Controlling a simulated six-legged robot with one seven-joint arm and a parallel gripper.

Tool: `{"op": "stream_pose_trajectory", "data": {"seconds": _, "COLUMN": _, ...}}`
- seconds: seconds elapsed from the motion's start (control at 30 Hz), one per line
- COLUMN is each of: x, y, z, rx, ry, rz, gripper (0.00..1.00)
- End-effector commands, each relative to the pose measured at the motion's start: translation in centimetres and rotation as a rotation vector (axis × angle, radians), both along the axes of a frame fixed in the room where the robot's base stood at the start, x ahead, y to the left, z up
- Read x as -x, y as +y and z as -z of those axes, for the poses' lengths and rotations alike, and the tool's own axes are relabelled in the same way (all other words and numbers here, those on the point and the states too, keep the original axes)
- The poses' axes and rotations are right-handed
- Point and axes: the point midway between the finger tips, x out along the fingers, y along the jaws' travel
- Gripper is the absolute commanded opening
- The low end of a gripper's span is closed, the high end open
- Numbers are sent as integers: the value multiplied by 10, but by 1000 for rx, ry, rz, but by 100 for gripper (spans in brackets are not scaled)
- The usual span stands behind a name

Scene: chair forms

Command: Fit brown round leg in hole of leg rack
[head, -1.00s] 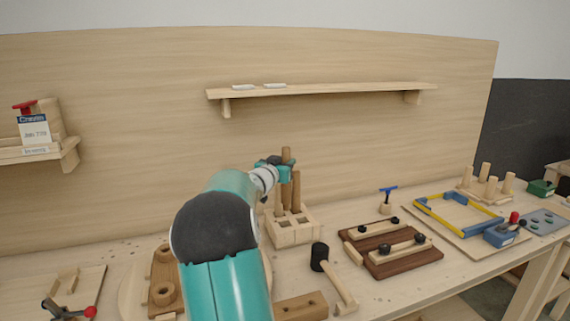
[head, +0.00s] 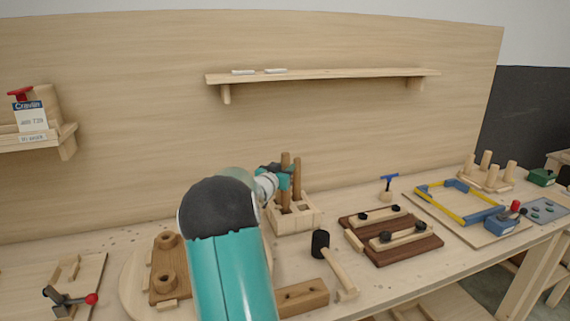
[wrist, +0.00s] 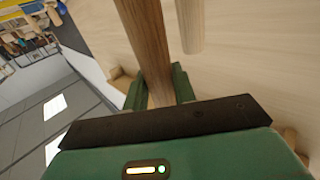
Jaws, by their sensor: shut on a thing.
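The leg rack (head: 296,226) is a pale wooden block with square openings, standing on the bench just right of my arm. My gripper (head: 279,171) is shut on a brown round leg (head: 285,158), which stands roughly upright over the rack's left part. Its lower end reaches down to the rack's top; whether it is inside a hole I cannot tell. In the wrist view the brown leg (wrist: 146,40) runs between the green fingers.
A black-headed mallet (head: 321,243) and a drilled wooden block (head: 301,297) lie in front of the rack. A dark board with clamps (head: 392,237) is to the right. A drilled brown form (head: 166,272) lies left of my arm. A shelf (head: 320,77) hangs above.

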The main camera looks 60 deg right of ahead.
Motion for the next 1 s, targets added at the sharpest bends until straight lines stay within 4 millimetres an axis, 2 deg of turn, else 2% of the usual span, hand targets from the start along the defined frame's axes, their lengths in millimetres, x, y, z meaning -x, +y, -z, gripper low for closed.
{"op": "stream_pose_trajectory", "data": {"seconds": 1.0, "x": -1, "y": -2, "z": 45, "rx": 0, "ry": 2, "rz": 1, "gripper": 0}}
